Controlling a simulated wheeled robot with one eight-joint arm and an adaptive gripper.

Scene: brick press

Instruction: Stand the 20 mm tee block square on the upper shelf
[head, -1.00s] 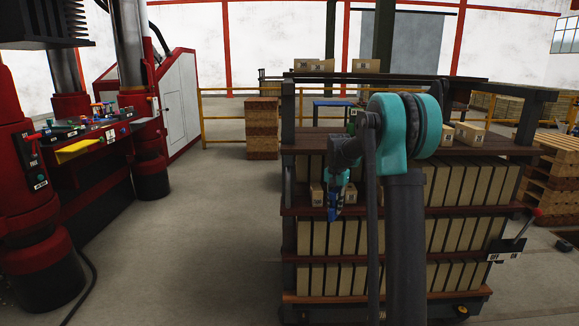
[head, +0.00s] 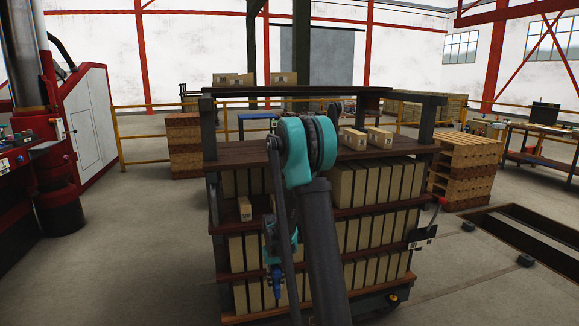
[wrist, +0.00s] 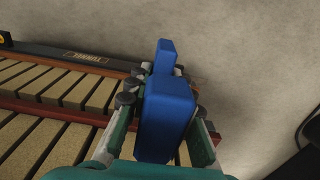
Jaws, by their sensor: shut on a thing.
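A blue block (wrist: 167,108) with a narrower end stands out between my gripper's fingers in the wrist view; its shape fits the tee block. It also shows as a small blue piece (head: 277,278) in the head view. My gripper (head: 278,258) is shut on it, low in front of the rack's left half, pointing down. The fingers (wrist: 165,128) lie on both sides of the block in the wrist view. The rack's upper wooden shelf (head: 345,155) is well above my gripper. My arm hides part of that shelf.
Pale boxes (head: 379,138) stand on the upper shelf's right part. Another pale box (head: 245,209) is on the shelf below. Rows of bricks (head: 375,185) fill the lower levels. A red press (head: 62,190) is at left. Open floor (head: 140,260) lies left of the rack.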

